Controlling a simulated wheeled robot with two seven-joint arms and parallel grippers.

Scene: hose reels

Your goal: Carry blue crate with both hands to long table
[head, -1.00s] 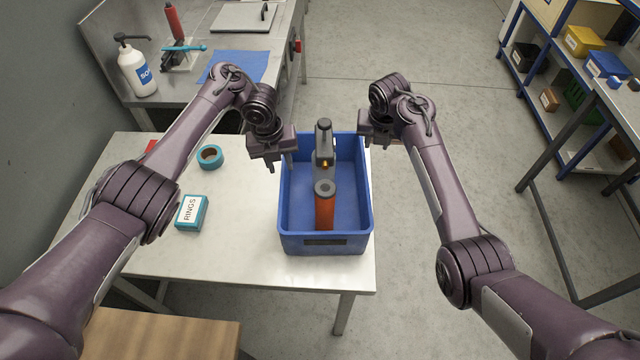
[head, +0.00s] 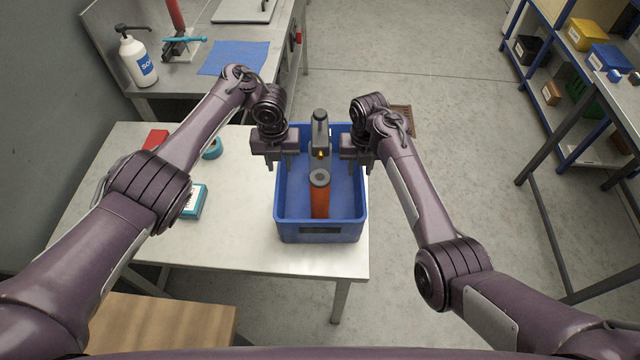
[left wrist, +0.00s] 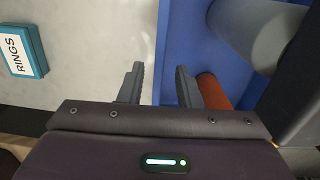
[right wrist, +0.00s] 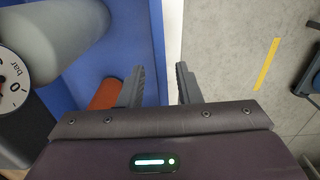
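The blue crate (head: 320,234) sits on a white-topped table (head: 235,245). A device with an orange cylinder (head: 320,203) and a grey top stands inside it; the right wrist view shows part of its gauge (right wrist: 12,85). My left gripper (head: 281,164) is at the crate's left wall, fingers apart, with the rim seemingly between them in the left wrist view (left wrist: 158,85). My right gripper (head: 357,165) is at the right wall, fingers also apart, the rim between them in the right wrist view (right wrist: 160,87). I cannot tell which surface is the long table.
Teal tape (head: 212,149), a RINGS box (head: 192,203) and a red item (head: 156,138) lie left of the crate. A steel bench (head: 285,35) with a soap bottle (head: 138,60) stands behind. Another table (head: 625,100) and blue shelving (head: 520,75) are at right. Floor between is clear.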

